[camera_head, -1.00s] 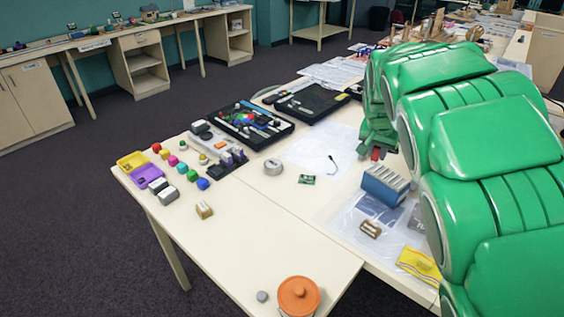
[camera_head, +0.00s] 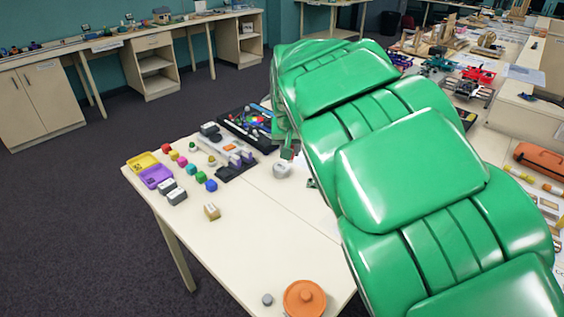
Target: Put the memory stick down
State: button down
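My green arm fills the right half of the head view. My gripper (camera_head: 289,151) is at its far end, above the pale table (camera_head: 262,225) and just beyond a round whitish object (camera_head: 281,170). The fingers are small and partly covered by my arm. A small reddish bit (camera_head: 296,147) shows at the gripper's tip. I cannot tell whether it is the memory stick or part of the gripper. No memory stick can be clearly made out elsewhere.
A black tray of parts (camera_head: 232,122) and a grey rack (camera_head: 236,166) lie left of my gripper. Coloured blocks (camera_head: 186,170), a yellow tray (camera_head: 135,165) and a purple tray (camera_head: 151,181) are farther left. An orange lidded pot (camera_head: 304,298) stands at the front. The table's middle is clear.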

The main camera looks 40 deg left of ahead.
jog(key=shift+w+a+f, duration=1.3)
jog(key=shift+a+f, duration=0.3)
jog(key=shift+a, duration=0.1)
jog(key=shift+w+a+f, duration=1.35)
jog(key=shift+a+f, duration=0.25)
jog(key=shift+a, duration=0.1)
jog(key=shift+w+a+f, duration=1.3)
jog(key=shift+a+f, duration=0.3)
jog(key=shift+a, duration=0.1)
jog(key=shift+f, duration=1.45)
jog(key=shift+f, duration=0.1)
jog(key=c, duration=0.9)
grip_release()
jog(key=v, duration=1.2)
jog(key=shift+c, duration=0.2)
